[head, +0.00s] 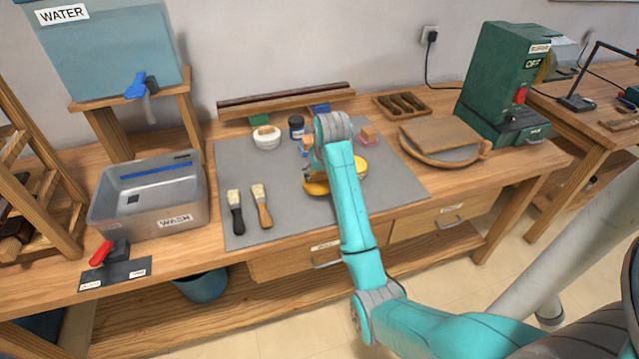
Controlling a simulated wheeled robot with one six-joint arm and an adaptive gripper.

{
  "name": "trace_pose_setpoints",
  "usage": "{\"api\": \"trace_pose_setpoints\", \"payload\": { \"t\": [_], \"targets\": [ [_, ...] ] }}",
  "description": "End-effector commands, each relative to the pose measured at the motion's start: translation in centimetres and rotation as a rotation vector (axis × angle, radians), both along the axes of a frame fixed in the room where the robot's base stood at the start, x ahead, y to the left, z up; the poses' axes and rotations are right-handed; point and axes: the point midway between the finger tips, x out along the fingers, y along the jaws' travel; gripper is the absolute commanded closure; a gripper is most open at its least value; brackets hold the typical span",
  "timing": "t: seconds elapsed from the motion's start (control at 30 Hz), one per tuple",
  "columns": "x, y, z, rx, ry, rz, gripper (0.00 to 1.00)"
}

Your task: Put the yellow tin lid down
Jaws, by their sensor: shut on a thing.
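The yellow tin lid (316,188) is over the grey mat (285,205) in the middle of the bench. Yellow shows on both sides of my arm, which hides the middle. My gripper (313,175) is at the lid, mostly hidden behind my forearm, and is shut on it. I cannot tell whether the lid touches the mat.
Two brushes (262,205) lie on the mat's left. A white bowl (266,138), a dark jar (296,128) and a pink block (369,136) stand behind. A metal wash basin (150,205) is left; a round board (440,140) and green machine (503,80) are right.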

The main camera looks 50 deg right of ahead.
Motion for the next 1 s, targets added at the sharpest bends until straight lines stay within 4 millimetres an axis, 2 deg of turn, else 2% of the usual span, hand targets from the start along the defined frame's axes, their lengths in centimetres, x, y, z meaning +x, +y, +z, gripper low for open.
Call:
{"api": "trace_pose_setpoints", "payload": {
  "t": [0.33, 0.73, 0.77, 0.83, 1.0],
  "targets": [
    [-0.1, 0.0, -3.7, 0.001, 0.002, 0.000, 0.70],
    [0.0, 0.0, -4.1, 0.000, 0.000, 0.000, 0.70],
    [0.0, 0.0, -4.1, -0.001, -0.001, 0.000, 0.29],
    [0.0, 0.0, -4.1, -0.001, -0.001, 0.000, 0.11],
    [0.0, 0.0, -4.1, 0.000, 0.000, 0.000, 0.11]
  ]
}}
